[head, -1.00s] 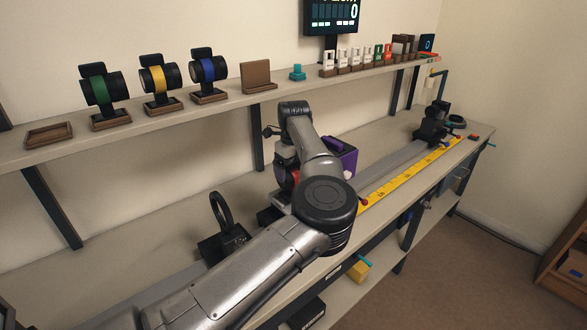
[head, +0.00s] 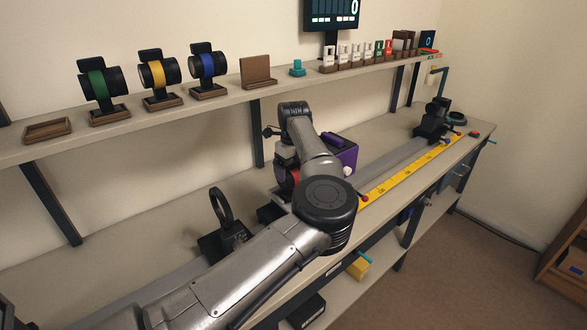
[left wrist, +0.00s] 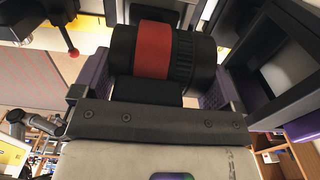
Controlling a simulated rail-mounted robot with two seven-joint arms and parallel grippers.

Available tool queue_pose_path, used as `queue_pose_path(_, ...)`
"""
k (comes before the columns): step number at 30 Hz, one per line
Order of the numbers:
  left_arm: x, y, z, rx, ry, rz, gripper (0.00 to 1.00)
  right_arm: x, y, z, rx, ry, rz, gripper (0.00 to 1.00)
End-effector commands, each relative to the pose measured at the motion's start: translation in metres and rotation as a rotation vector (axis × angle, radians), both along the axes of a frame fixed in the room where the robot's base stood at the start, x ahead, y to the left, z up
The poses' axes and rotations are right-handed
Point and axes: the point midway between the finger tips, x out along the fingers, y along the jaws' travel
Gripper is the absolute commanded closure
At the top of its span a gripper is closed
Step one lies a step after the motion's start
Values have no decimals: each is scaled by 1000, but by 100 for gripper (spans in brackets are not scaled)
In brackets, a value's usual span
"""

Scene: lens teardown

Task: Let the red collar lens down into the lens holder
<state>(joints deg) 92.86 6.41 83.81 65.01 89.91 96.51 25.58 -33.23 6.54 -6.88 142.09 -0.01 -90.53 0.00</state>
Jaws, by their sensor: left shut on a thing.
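The red collar lens (left wrist: 155,50) is a black barrel with a broad red band and a ribbed ring on its right. In the left wrist view it lies across the picture above the gripper. My left gripper (left wrist: 155,92) is shut on it, its purple-padded fingers on either side of the lens's black lower part. In the head view the red band (head: 290,178) shows as a small patch beyond my left arm, and most of the lens and gripper is hidden. A dark mount (head: 268,214) shows beside the arm over the rail; I cannot tell whether it is the lens holder. My right gripper is out of view.
A purple box (head: 347,158) stands close behind the held lens. A black ring stand (head: 221,208) is on the bench at left. A yellow scale (head: 410,171) runs along the rail. Green, yellow and blue banded lenses stand on the shelf (head: 230,97) above.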

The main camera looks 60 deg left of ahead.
Motion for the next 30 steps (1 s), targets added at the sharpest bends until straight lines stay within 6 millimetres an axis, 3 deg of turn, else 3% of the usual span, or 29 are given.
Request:
queue_pose_path(12, 0, 0, -6, 1, -1, 0, 46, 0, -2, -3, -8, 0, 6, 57)
queue_pose_path(13, 0, 0, -5, 1, -1, 0, 7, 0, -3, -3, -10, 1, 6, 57)
queue_pose_path(15, 0, 0, -5, 1, -1, 0, 0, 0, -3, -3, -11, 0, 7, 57)
queue_pose_path(23, 0, 0, -4, 0, 0, 0, 0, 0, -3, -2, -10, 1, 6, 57)
queue_pose_path(30, 0, 0, 28, 1, -3, 0, 0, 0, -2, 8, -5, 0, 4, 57)
